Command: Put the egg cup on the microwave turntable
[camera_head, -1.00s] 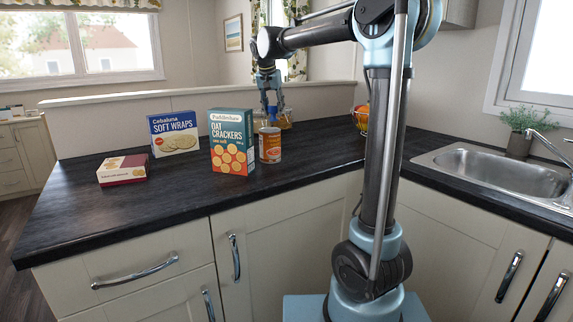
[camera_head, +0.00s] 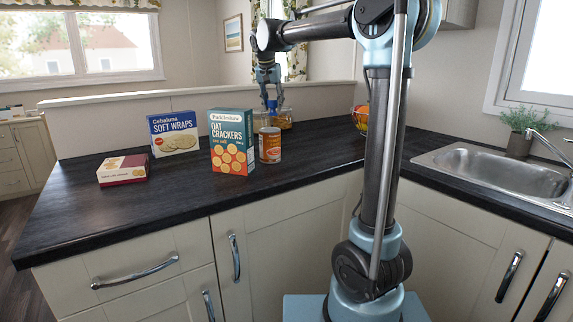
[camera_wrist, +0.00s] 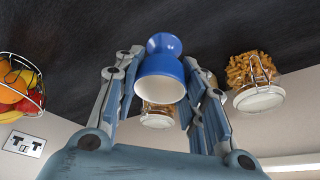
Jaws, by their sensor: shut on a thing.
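The blue egg cup (camera_wrist: 160,67) is between the fingers of my gripper (camera_wrist: 162,88) in the wrist view, its pale open end turned towards the camera. My gripper is shut on it. In the head view my gripper (camera_head: 271,98) is over the back of the dark worktop, behind the cracker box and the can, with a small bit of blue showing at its fingers. The microwave and its turntable are not in view.
An oat crackers box (camera_head: 231,143), a can (camera_head: 270,146), a soft wraps box (camera_head: 174,134) and a low red-and-cream box (camera_head: 122,171) stand on the worktop (camera_head: 180,200). Jars (camera_wrist: 258,95) and a wire fruit basket (camera_wrist: 20,85) are near my gripper. A sink (camera_head: 500,170) is at right.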

